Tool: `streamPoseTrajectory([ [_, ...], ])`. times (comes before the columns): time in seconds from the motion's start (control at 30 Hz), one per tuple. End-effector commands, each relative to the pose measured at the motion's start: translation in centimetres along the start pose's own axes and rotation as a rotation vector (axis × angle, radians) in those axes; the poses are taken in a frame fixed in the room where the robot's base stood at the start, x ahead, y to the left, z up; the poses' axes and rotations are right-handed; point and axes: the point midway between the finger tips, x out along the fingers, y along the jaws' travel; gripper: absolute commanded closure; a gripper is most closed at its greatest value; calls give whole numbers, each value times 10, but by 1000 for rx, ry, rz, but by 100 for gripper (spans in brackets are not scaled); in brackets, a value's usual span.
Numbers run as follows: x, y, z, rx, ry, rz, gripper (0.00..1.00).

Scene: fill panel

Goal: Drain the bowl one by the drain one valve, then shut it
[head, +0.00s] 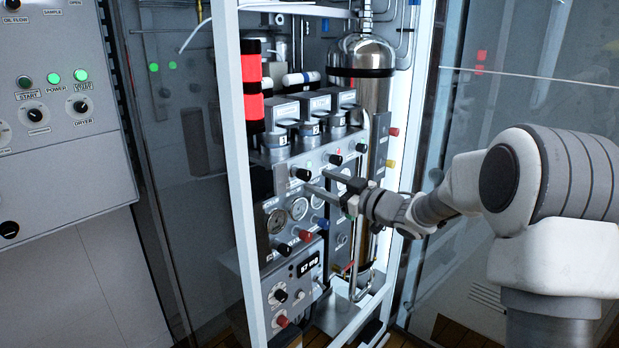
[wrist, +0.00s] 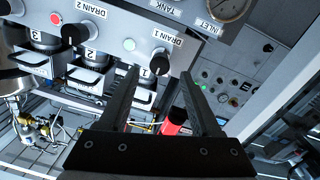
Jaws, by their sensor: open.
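The drain one valve is a black knob (wrist: 157,65) under the DRAIN 1 label in the wrist view. My gripper (head: 316,181) is open and empty. In the wrist view its fingertips (wrist: 160,76) point at the knob, one on either side. I cannot tell whether they touch it.
The DRAIN 2 knob (wrist: 74,33) sits beside it, with a green lamp (wrist: 129,44) between. Gauges (head: 298,208) and more knobs are below. The white cabinet frame post (head: 241,190) stands left of the panel. A red-and-black column (head: 252,85) rises nearby.

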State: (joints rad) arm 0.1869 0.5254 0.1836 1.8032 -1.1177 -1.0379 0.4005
Motion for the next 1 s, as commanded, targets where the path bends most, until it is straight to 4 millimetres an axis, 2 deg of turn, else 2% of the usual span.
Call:
streamPoseTrajectory([
  [0.1, 22, 0, 0, 0, 1, -1, 35],
  [0.3, 41, 0, 0, 0, -1, 1, 35],
  [0.67, 45, 0, 0, 1, -1, 1, 37],
  [1.0, 45, 0, 0, 0, -1, 1, 98],
])
